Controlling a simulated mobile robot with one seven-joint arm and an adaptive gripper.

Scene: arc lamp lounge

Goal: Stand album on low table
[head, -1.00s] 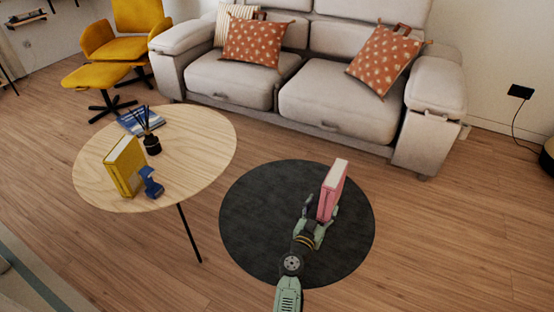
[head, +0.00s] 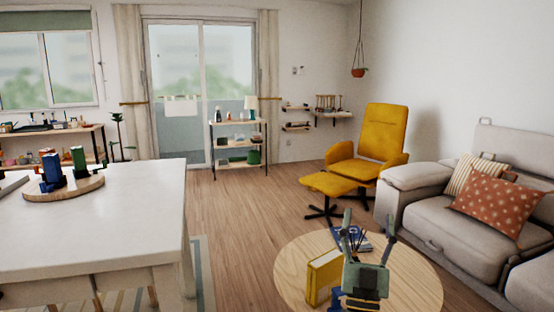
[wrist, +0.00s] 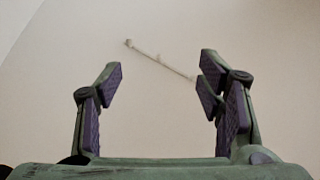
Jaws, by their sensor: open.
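The low table (head: 425,283) is oval with a pale wood top, at the lower right of the head view. A yellow album (head: 323,277) stands upright on it, beside a small blue piece (head: 336,297) partly hidden by my gripper. My gripper (head: 368,218) shows in front of the table, fingers pointing up, spread and empty. In the wrist view the two fingers (wrist: 160,78) are apart with only pale wall or ceiling between them. The pink album is in neither current view.
A blue book and dark reed sticks (head: 354,240) are on the table behind my gripper. A yellow armchair (head: 380,135) with footstool (head: 338,185) stands beyond; a grey sofa (head: 425,205) is at right. A white table (head: 110,220) is at left, with open floor between.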

